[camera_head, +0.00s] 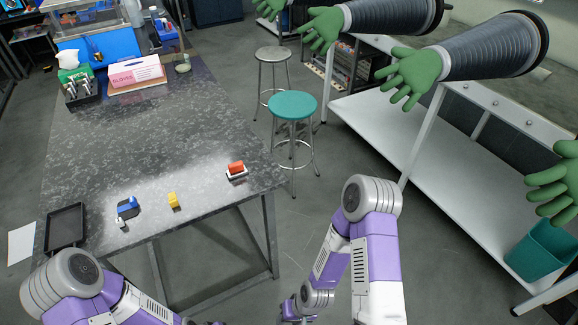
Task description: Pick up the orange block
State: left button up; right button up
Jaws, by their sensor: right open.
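An orange-red block (236,167) sits near the right edge of the dark speckled table (150,130), on a small white and dark base (237,175). My right gripper (297,316) is at the bottom edge of the head view, partly cut off. It is open, apart from the block, below and to the right of it and beyond the table's edge. My left arm (75,285) comes in at the lower left, and its gripper is out of the frame.
A yellow block (173,200) and a blue and black item (127,208) lie left of the orange block. A black tray (65,227) is at the table's left corner. A glove box (136,73) stands at the back. A teal stool (292,106) stands right of the table.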

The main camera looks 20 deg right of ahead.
aim_at(237, 170)
jog(key=z, duration=0.15)
jog(key=k, duration=0.5)
jog(key=z, duration=0.9)
jog(key=i, duration=1.3)
jog(key=u, duration=1.65)
